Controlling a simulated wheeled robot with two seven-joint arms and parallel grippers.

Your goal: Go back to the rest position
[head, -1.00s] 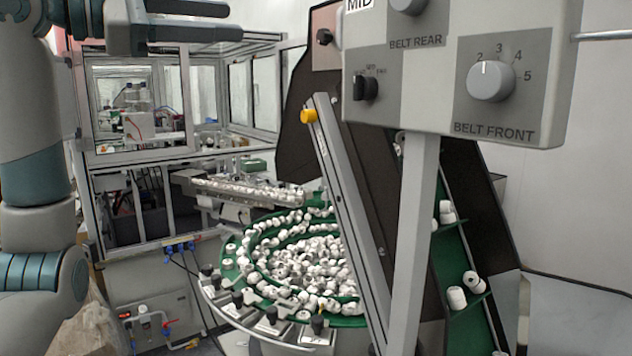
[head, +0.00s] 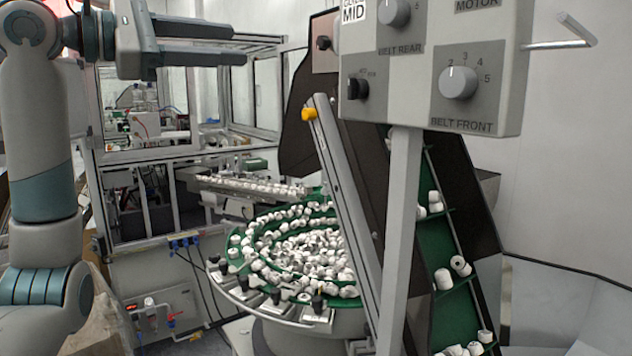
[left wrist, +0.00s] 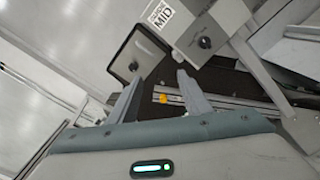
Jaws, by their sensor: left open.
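My left gripper (head: 240,44) is at the upper left of the head view, its arm coming in from the left edge. Its two fingers point right, parallel and apart, with nothing between them. In the left wrist view, the open fingers of the left gripper (left wrist: 160,82) show in front of the machine's dark side panel and grey rail. The gripper appears clear of the control box (head: 440,60), which is to its right in the head view. My right gripper is in neither view.
A round green bowl (head: 238,262) full of white caps stands in the middle. A green belt (head: 456,305) with a few caps rises at right. A slanted grey rail (head: 345,215) with a yellow knob (head: 309,114) stands between them. A framed glass cell (head: 140,152) is behind.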

